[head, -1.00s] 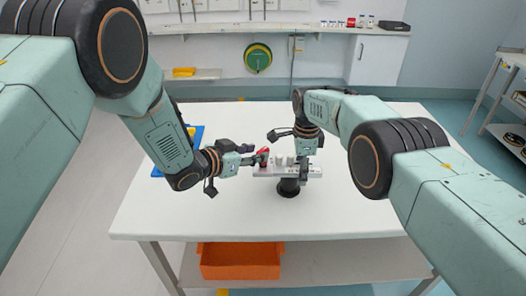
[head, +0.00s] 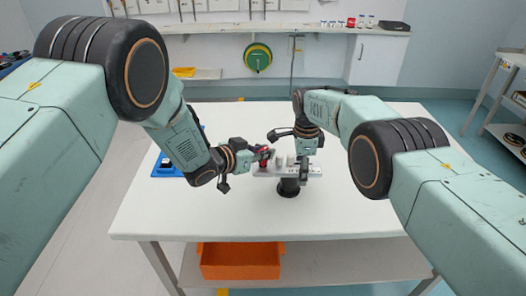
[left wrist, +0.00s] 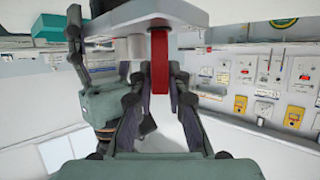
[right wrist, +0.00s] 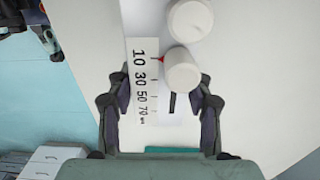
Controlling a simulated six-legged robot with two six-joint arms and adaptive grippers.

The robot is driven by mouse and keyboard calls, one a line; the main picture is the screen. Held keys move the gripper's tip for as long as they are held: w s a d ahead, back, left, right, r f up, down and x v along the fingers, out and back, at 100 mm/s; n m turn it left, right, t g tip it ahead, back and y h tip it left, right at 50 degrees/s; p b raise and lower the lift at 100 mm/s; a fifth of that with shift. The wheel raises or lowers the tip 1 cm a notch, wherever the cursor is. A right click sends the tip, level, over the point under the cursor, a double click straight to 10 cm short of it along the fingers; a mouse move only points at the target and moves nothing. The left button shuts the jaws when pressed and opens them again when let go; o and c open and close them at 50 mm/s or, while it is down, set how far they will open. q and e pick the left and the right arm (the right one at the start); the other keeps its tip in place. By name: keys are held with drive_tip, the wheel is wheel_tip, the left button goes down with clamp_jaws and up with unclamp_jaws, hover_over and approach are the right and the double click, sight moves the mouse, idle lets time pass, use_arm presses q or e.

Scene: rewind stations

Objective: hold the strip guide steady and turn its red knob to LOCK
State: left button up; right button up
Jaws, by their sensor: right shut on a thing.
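The strip guide (head: 313,172) is a white bar with pale round posts, standing on a black base (head: 289,188) on the table. Its scale plate (right wrist: 142,75) shows printed numbers and a small red pointer in the right wrist view. The red knob (left wrist: 160,62) is at the left end of the guide in the head view. My left gripper (head: 267,153) is at that end, its fingers (left wrist: 158,85) on either side of the knob with gaps visible. My right gripper (head: 295,134) is shut on the guide at the right. Its fingers (right wrist: 160,105) flank the guide. The LOCK mark is not readable.
The white table (head: 370,215) is mostly clear around the guide. A blue tray (head: 165,168) lies at its left edge, partly behind my left arm. An orange bin (head: 240,262) sits on the shelf below. A wall counter stands behind.

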use_arm(q)
clamp_jaws()
drive_tip(key=shift+n+t+y, duration=1)
drive_tip(key=shift+n+y, duration=0.5)
drive_tip(key=o, duration=0.5)
unclamp_jaws()
drive_tip(key=shift+o, duration=0.2)
drive_tip(key=shift+h, duration=0.3)
